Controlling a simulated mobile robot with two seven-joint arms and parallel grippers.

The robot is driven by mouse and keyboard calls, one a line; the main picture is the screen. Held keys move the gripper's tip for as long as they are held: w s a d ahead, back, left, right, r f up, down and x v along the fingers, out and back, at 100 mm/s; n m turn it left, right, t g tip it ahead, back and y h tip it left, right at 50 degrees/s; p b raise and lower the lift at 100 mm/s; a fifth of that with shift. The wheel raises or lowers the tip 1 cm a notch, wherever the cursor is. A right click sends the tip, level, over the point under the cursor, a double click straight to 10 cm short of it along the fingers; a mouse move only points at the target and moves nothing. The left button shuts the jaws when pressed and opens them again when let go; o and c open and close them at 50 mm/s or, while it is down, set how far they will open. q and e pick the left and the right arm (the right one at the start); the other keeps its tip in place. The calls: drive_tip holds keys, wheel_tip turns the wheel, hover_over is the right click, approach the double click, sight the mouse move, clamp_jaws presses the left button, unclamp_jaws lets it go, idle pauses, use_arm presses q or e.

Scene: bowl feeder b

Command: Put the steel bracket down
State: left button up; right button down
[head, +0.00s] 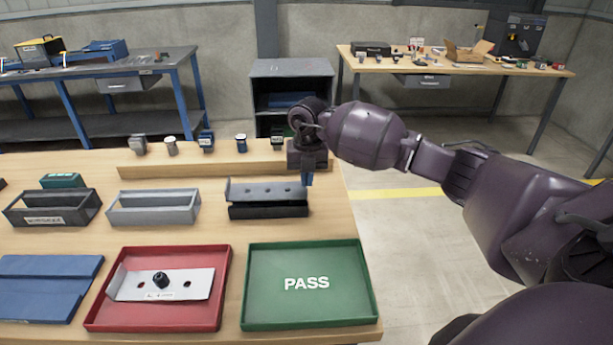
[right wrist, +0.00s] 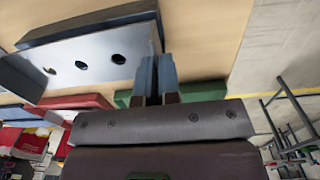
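A steel bracket (head: 265,190) with holes and an upturned left end is level over a black block (head: 268,211), with little or no gap; I cannot tell if they touch. My right gripper (head: 308,180) points down at the bracket's right end. In the right wrist view its two blue fingers (right wrist: 157,80) are close together on the end flange of the bracket (right wrist: 100,62). A second bracket (head: 190,283) with a black knob lies in the red tray (head: 224,290). A green tray (head: 308,309) marked PASS is empty. My left gripper is out of view.
A dark bin (head: 53,215) and a grey bin (head: 153,213) stand left of the block. A blue plate (head: 45,288) lies at front left. Behind is a wooden ledge (head: 190,164) with several small devices on it. The table ends just right of the green tray.

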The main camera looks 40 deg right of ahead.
drive_tip(key=shift+f, duration=0.35)
drive_tip(key=c, duration=1.3)
unclamp_jaws()
drive_tip(key=shift+c, duration=0.2)
drive_tip(key=shift+r, duration=0.35)
wheel_tip(320, 180, up, 12)
drive_tip(key=shift+r+p, duration=0.2)
drive_tip(key=shift+p, duration=0.1)
drive_tip(key=shift+s+d, duration=0.1)
